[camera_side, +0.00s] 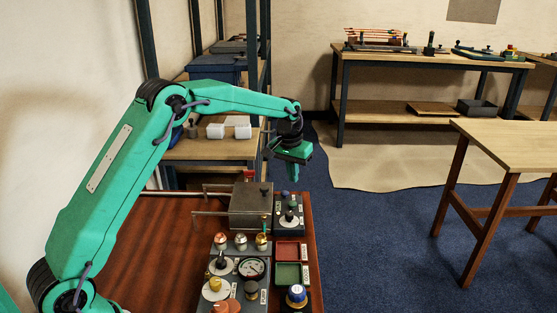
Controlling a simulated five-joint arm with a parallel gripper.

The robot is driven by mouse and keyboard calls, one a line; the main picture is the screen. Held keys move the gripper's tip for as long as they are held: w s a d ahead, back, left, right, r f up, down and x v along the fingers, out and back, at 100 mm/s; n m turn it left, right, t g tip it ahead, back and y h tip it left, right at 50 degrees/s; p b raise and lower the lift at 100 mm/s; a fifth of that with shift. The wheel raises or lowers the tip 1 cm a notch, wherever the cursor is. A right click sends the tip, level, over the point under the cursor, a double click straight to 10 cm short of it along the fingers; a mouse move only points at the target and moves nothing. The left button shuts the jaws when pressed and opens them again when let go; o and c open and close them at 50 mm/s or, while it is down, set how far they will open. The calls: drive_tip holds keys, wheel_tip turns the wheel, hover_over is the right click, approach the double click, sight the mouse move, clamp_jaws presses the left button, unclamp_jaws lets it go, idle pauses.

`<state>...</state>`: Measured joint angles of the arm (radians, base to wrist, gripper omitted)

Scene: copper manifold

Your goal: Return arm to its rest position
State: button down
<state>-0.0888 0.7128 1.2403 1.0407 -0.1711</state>
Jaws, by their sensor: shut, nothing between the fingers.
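My gripper (293,174) hangs from the end of my green arm, pointing down, above the far right part of the reddish wooden bench (160,245). Its fingers are shut with nothing between them. It is above and a little right of the grey metal box (250,208) and appears clear of everything on the bench. My arm is bent at the elbow and reaches out over the bench from the lower left.
A panel with a round gauge (251,268), knobs and valves stands at the bench front. A red tray (287,252) and a green tray (287,274) lie beside it. Shelving (211,150) stands behind. A pale wooden table (510,140) is at right, with open blue floor between.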

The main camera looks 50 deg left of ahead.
drive_tip(key=shift+r, duration=0.1)
drive_tip(key=s+d+r+m+t, duration=0.1)
drive_tip(key=s+d+r+t, duration=0.15)
drive_tip(key=s+r, duration=1.3)
drive_tip(key=s+d+f+m, duration=0.1)
drive_tip(key=s+f, duration=0.1)
drive_tip(key=s, duration=0.9)
drive_tip(key=s+d+f+m+t, duration=0.1)
drive_tip(key=s, duration=1)
drive_tip(key=shift+d+f, duration=0.4)
